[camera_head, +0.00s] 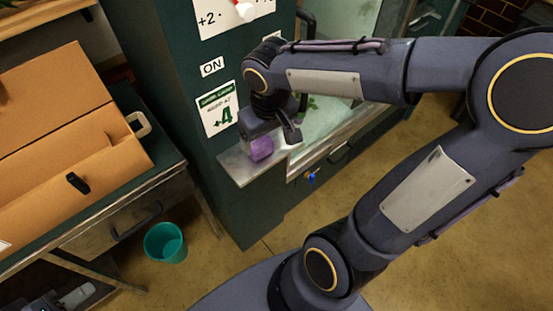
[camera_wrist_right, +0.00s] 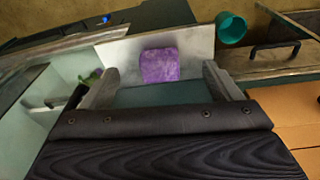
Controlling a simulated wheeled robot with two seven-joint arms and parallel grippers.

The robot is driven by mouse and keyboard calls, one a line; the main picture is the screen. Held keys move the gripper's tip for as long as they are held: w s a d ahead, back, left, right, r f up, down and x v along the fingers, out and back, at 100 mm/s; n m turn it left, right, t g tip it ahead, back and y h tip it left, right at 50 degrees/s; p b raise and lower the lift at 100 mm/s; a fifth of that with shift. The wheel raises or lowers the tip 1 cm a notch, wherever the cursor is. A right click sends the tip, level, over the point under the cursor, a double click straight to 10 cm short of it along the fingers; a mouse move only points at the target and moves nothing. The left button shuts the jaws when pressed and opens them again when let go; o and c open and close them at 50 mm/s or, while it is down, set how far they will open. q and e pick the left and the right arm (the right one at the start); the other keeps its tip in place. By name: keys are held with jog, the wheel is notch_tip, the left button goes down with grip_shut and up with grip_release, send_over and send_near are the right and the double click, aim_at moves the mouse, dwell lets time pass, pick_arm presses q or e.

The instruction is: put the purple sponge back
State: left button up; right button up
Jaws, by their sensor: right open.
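The purple sponge (camera_head: 261,149) rests on the light metal ledge (camera_head: 238,168) at the front of the green cabinet. In the right wrist view the sponge (camera_wrist_right: 159,65) lies on the pale ledge (camera_wrist_right: 118,52), beyond the fingertips and roughly midway across the gap. My right gripper (camera_head: 278,137) is over the ledge, close to the sponge. Its two fingers stand wide apart in the right wrist view (camera_wrist_right: 162,85), with nothing held between them. In the head view the gripper hides part of the sponge's upper side. My left gripper does not show.
A glass-sided basin (camera_head: 335,118) with green leaves adjoins the ledge on the right. A side table with a cardboard box (camera_head: 60,150) stands left. A teal bucket (camera_head: 165,243) is on the floor. The cabinet (camera_head: 180,100) rises behind the ledge.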

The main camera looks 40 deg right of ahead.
jog(key=s+a+r+m+t+y, duration=0.1)
jog(key=s+a+t+y, duration=0.2)
jog(key=s, duration=0.8)
jog(key=shift+s+a+r+t+y, duration=0.15)
jog(key=shift+a+r+t+y, duration=0.2)
jog(key=shift+y, duration=0.35)
jog(key=shift+d, duration=0.15)
